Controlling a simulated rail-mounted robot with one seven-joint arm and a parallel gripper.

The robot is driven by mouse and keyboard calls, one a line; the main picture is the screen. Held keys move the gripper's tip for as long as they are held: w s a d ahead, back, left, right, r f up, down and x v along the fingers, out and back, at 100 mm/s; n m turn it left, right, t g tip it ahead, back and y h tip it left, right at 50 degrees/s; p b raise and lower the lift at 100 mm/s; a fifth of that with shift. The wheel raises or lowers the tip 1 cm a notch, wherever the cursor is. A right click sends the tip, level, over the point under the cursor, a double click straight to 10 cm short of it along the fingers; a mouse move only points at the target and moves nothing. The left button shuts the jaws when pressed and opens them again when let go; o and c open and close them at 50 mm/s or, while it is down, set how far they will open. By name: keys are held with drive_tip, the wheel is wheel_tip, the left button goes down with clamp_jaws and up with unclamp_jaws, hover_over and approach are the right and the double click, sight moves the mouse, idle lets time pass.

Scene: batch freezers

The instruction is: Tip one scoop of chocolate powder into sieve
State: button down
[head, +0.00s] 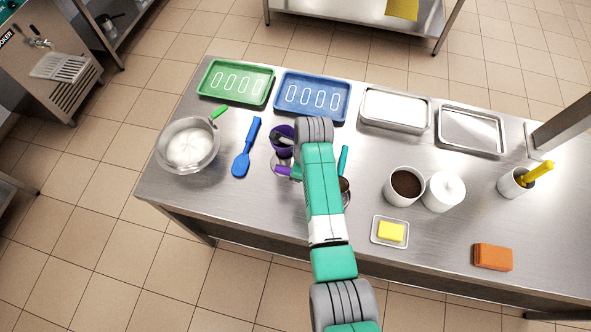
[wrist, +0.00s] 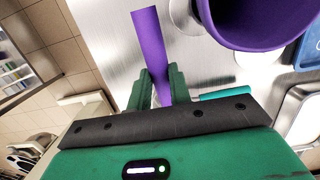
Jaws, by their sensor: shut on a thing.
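My gripper (wrist: 160,88) is shut on a purple handle (wrist: 148,40). In the head view the purple handle (head: 284,171) sticks out left of my gripper; its other end is hidden by my arm. A white tub of brown powder (head: 405,185) stands open, right of my arm. A teal handle (head: 344,158) shows beside my arm, with a small round brown-filled thing (head: 344,185) below it; whether they join is hidden. I cannot make out which thing is the sieve.
A purple cup (head: 279,135) with something grey in it stands close beyond my gripper. A blue spatula (head: 246,150) lies left. Green (head: 205,78) and blue (head: 280,80) trays and metal pans line the back. A white lidded jar (head: 443,190) and butter dish (head: 376,238) stand right.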

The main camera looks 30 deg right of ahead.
drive_tip(key=shift+f+b, duration=0.55)
drive_tip(key=shift+f, duration=0.4)
drive_tip(key=shift+s+d, duration=0.1)
drive_tip(key=shift+s+d+r+t+y+p, duration=0.2)
drive_tip(key=shift+r+t+y, duration=0.2)
drive_tip(key=shift+r, duration=0.15)
drive_tip(key=shift+s+d+r+t+y+p, duration=0.2)
drive_tip(key=shift+r+t+y, duration=0.15)
drive_tip(key=shift+r, duration=0.2)
drive_tip(key=shift+s+d+r+t+y, duration=0.1)
drive_tip(key=shift+d+r+t+y, duration=0.05)
drive_tip(key=shift+r+t+y, duration=0.25)
drive_tip(key=r+t+y, duration=0.1)
drive_tip(key=s+d+r+t+y+p, duration=0.1)
drive_tip(key=s+d+r+t+y, duration=0.1)
drive_tip(key=shift+s+d+r+p, duration=0.2)
drive_tip(key=shift+s+r+p, duration=0.05)
drive_tip(key=shift+r+p, duration=0.15)
drive_tip(key=s+d+t+y, duration=0.1)
drive_tip(key=s+d+t+y+b, duration=0.1)
drive_tip(key=t+y, duration=0.1)
drive_tip(key=shift+s+d+r, duration=0.2)
drive_tip(key=shift+d+r, duration=0.05)
drive_tip(key=shift+r, duration=0.15)
drive_tip(key=shift+s+d+r+t+y+b, duration=0.35)
drive_tip(key=shift+s+d+t+y+b, duration=0.05)
drive_tip(key=shift+s+d+t+y, duration=0.15)
